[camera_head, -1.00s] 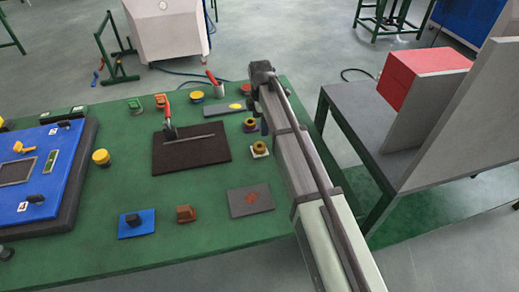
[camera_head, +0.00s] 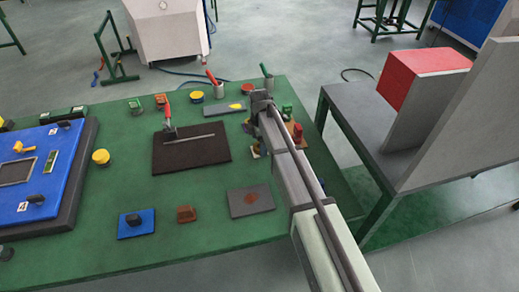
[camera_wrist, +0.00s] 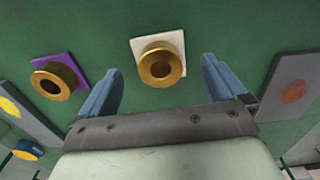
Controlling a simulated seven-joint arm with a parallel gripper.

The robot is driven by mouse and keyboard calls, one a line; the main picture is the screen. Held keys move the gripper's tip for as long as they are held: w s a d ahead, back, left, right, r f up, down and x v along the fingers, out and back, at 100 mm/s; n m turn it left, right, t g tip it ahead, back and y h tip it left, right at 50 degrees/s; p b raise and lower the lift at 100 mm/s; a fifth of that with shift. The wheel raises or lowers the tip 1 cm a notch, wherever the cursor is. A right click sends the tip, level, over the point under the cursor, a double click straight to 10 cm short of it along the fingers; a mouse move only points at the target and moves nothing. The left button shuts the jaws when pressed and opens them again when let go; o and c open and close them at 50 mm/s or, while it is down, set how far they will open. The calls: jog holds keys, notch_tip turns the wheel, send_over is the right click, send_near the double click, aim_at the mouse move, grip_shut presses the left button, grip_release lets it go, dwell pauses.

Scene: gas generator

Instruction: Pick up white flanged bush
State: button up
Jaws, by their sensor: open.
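The white flanged bush shows in the wrist view as a brass-coloured flanged ring (camera_wrist: 161,66) on a square white base (camera_wrist: 172,41). It sits on the green table, ahead of and between my two fingers. My gripper (camera_wrist: 163,88) is open and empty, with one blue-grey finger on each side of the bush's lower part in the picture. I cannot tell the height gap. In the head view my arm and gripper (camera_head: 262,110) cover most of the bush, with only a sliver of it perhaps showing beside the arm.
A similar brass bush on a purple base (camera_wrist: 60,77) stands left in the wrist view. A grey plate with an orange spot (camera_wrist: 293,92) lies right.

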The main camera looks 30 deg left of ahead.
notch_tip(320, 180, down, 2)
jog(key=shift+f, duration=0.25)
jog(key=c, duration=1.4)
